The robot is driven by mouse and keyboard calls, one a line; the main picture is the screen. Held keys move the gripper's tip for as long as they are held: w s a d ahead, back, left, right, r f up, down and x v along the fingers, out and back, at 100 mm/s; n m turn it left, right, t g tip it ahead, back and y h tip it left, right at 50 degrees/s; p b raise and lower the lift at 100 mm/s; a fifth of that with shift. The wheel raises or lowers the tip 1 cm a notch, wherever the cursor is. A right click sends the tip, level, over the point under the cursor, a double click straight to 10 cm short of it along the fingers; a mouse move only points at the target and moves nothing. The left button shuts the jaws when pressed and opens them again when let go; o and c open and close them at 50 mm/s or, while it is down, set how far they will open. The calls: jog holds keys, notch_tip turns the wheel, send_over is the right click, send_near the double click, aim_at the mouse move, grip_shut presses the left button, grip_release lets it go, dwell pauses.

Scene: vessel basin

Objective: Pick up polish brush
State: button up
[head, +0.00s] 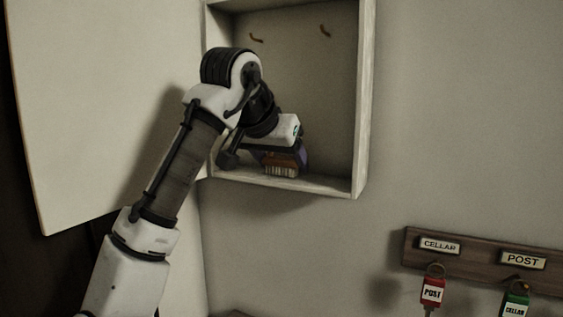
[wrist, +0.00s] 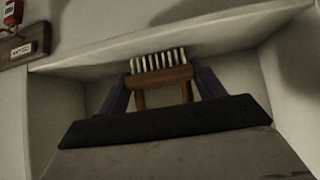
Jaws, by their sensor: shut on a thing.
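The polish brush (head: 281,167) has a brown wooden body and pale bristles. In the head view it is at the bottom of the open wall cabinet (head: 361,110), low over the cabinet floor. The brush also shows in the wrist view (wrist: 160,75), with its bristles toward the cabinet's front edge. My gripper (head: 284,157) reaches into the cabinet and is shut on the brush, with a dark finger on each side of it in the wrist view. I cannot tell whether the brush touches the cabinet floor. My gripper's body hides part of the brush.
The cabinet door (head: 110,110) stands open at the left, behind my arm. Two small hooks (head: 325,31) are on the cabinet's back wall. A wooden key rack (head: 480,262) at lower right holds a red tag (head: 432,291) and a green tag (head: 514,303). Bare wall lies between.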

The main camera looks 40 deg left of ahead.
aim_at(281, 158)
notch_tip(281, 158, up, 10)
jog(key=shift+f, duration=0.15)
dwell(0.3)
